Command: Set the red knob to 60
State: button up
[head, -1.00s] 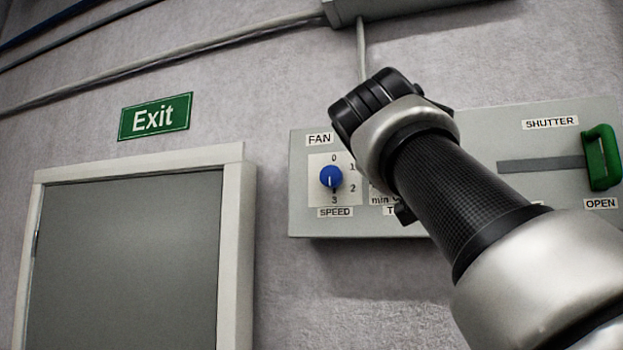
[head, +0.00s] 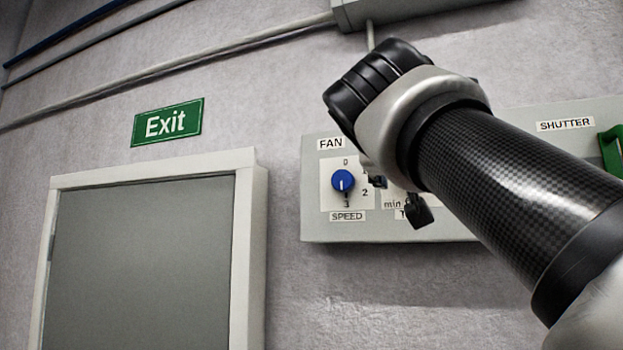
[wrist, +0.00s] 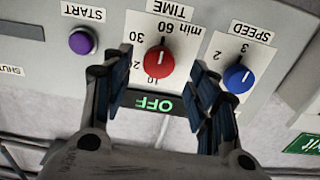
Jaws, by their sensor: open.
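The red knob (wrist: 159,62) sits on the white TIME dial plate in the wrist view, which sees the panel upside down. A white mark on the knob's edge lies on the side of the printed 60; its exact setting is hard to tell. My gripper (wrist: 161,76) is open, one finger to each side of the red knob, with gaps showing between knob and fingers. In the head view my gripper (head: 398,196) is in front of the TIME dial, and my wrist and fingers hide the red knob there.
The blue SPEED knob (head: 343,181) is close beside one finger. A lit OFF display (wrist: 153,103) and a purple START button (wrist: 82,41) share the panel (head: 320,228). A green shutter handle (head: 612,150) is at the right. A door (head: 145,265) and Exit sign (head: 167,122) are left.

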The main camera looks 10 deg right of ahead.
jog(key=v, duration=0.7)
jog(key=shift+s+f, duration=0.1)
notch_tip(320, 180, down, 36)
jog(key=s+a+n+g+y+b, duration=0.1)
jog(key=a+n+g+y+b, duration=0.1)
jog(key=n+g+y+b, duration=0.4)
jog(key=s+a+f+g+y+b, duration=0.1)
jog(key=s+f, duration=0.4)
jog(key=f, duration=0.7)
jog(key=s+a+f+g+y+b, duration=0.1)
jog(key=s+f+b, duration=0.3)
jog(key=f, duration=0.7)
jog(key=s+a+f+n+g+y+b, duration=0.1)
jog(key=s+f, duration=0.5)
jog(key=f, duration=0.6)
jog(key=a+g+y+b, duration=0.1)
jog(key=a, duration=0.1)
jog(key=shift+a+f+b, duration=0.3)
jog(key=shift+a, duration=0.05)
